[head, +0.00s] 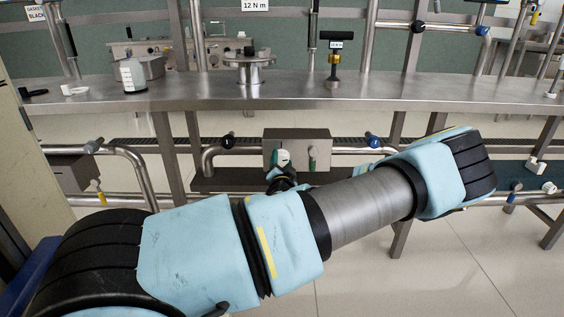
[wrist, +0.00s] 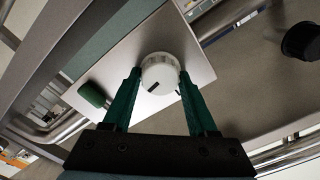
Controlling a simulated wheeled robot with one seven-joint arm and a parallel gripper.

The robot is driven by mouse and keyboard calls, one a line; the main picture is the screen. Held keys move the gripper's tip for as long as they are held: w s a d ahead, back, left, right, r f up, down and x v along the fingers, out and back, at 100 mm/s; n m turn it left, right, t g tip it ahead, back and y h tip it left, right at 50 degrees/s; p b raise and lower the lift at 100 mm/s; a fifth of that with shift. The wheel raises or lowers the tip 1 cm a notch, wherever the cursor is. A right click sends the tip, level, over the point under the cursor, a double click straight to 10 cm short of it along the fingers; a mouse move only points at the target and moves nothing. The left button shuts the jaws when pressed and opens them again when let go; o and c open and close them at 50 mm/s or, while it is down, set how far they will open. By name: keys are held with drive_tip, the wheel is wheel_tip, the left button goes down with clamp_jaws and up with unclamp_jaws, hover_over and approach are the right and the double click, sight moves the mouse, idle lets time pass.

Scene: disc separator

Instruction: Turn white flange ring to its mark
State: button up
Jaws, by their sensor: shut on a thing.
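The white flange ring (wrist: 160,72) is a round white knob with a ribbed edge on a grey metal box (wrist: 190,62). A short black line on its face points slantwise. The two green fingers of my gripper (wrist: 159,76) are shut on the ring, one on each side. In the head view, my gripper (head: 282,164) is at the front of the box (head: 318,138), and the ring (head: 284,156) is partly hidden behind it.
A green-handled lever (wrist: 92,94) is close beside the ring on the same box. A dark round knob (wrist: 301,41) is at the upper right of the wrist view.

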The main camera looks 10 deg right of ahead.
drive_tip(key=o, duration=1.4)
drive_tip(key=shift+c, duration=0.2)
drive_tip(key=s+a, duration=0.2)
drive_tip(key=s, duration=0.8)
drive_tip(key=shift+s, duration=0.3)
